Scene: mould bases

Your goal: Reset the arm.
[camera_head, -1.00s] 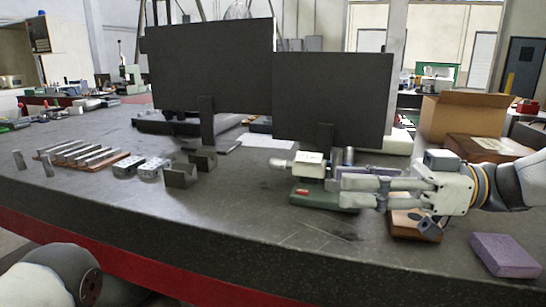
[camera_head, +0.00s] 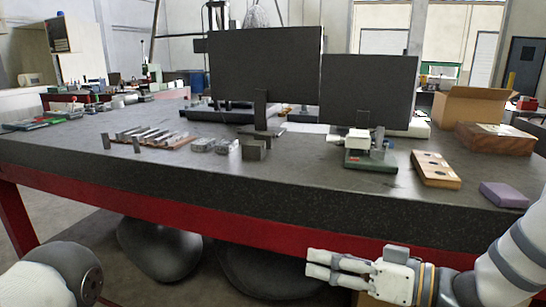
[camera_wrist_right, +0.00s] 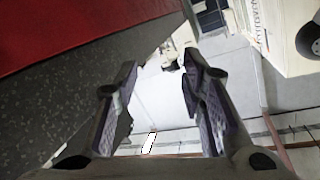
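My right gripper (camera_head: 312,264) is in front of the table, below its top edge, in the head view. Its fingers point left. In the right wrist view its two fingers (camera_wrist_right: 160,72) are apart, with nothing between them. My left gripper is out of view; only a part of my left arm shows at the bottom left. The white device (camera_head: 360,138) stands at the green base (camera_head: 369,162) on the table, clear of my right gripper.
The dark table (camera_head: 290,188) has a red front rail (camera_head: 215,225). On it are a wooden block with holes (camera_head: 435,168), a purple block (camera_head: 504,194), metal blocks (camera_head: 228,146), bars on a board (camera_head: 150,136) and two monitors (camera_head: 265,68). A cardboard box (camera_head: 470,105) stands behind.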

